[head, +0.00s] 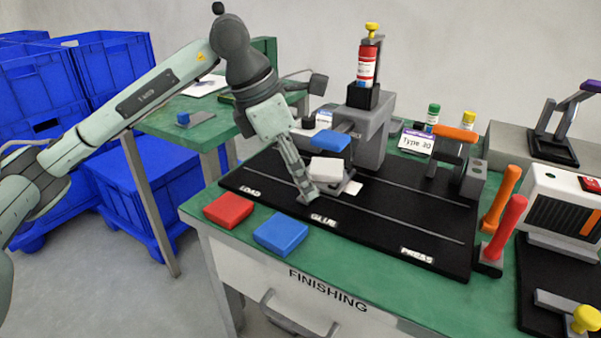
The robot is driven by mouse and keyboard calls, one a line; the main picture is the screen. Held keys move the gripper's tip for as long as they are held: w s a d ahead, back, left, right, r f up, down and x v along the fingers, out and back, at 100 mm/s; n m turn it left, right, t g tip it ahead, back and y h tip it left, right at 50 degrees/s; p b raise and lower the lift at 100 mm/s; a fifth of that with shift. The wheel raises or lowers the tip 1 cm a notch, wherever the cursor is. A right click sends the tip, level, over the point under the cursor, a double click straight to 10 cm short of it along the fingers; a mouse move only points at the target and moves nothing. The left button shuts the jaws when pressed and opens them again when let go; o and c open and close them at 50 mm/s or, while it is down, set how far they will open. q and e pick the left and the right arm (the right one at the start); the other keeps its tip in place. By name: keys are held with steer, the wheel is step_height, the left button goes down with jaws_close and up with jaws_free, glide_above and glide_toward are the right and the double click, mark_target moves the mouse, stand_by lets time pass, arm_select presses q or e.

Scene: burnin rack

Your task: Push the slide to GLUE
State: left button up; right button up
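The black slide board (400,222) carries LOAD, GLUE and PRESS labels from left to right along its front. A white block (327,168) sits on the slide (347,187), above and slightly right of the GLUE label (323,219). My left gripper (309,197) points down at the slide's left front, fingers together and empty. It looks in contact with the slide or very close; I cannot tell which. My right gripper is out of view.
Loose red (229,210) and blue (281,233) blocks lie on the green table before the board. An orange-handled press (455,150) and upright orange and red handles stand at the right. The board's right half near PRESS is clear. Blue crates (112,65) stand at the left.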

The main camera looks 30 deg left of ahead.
arm_select(q)
steer(key=v, duration=1.2)
